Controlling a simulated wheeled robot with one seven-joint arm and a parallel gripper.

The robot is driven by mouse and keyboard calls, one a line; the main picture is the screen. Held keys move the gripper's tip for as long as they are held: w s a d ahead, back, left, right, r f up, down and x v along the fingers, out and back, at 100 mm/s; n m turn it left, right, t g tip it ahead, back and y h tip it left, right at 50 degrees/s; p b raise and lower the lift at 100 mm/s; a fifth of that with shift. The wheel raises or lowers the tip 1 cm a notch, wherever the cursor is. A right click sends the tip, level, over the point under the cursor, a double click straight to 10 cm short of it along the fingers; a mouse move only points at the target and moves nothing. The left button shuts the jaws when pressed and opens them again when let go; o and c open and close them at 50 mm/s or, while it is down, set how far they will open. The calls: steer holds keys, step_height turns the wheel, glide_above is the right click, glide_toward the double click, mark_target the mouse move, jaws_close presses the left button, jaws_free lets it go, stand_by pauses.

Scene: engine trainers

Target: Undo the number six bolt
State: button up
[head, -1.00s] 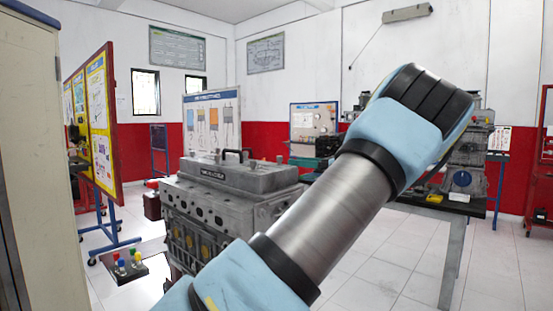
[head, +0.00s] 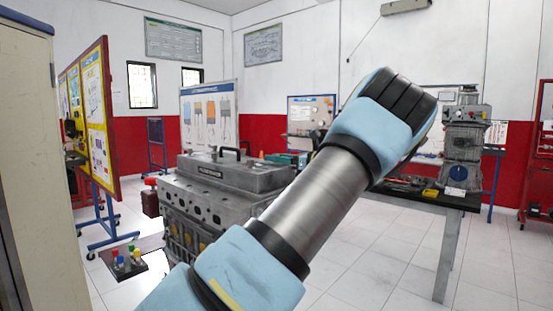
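A grey engine block (head: 215,200) with a raised cover and a dark handle on top stands left of centre. My arm crosses in front of its right side and hides part of it. Round holes or bolts show along its side, but they are too small for me to tell which is number six. My gripper is not in view; only blue and metal links of my arm show.
A dark tray with several coloured-topped items (head: 128,262) lies at lower left. A pale cabinet (head: 40,170) fills the left edge. A dark-topped workbench (head: 430,194) with a grey machine (head: 466,140) stands at right. Tiled floor (head: 385,255) is clear between them.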

jaws_close()
steer(key=n+g+y+p, duration=0.1)
steer(key=p, duration=0.2)
steer(key=shift+w+r, duration=0.1)
steer(key=shift+r, duration=0.3)
steer(key=shift+f+n+g+y+p, duration=0.15)
steer(key=shift+n+g+y+p, duration=0.55)
steer(key=shift+g, duration=0.5)
steer(key=shift+f+n+g, duration=0.25)
steer(key=shift+n+g, duration=0.15)
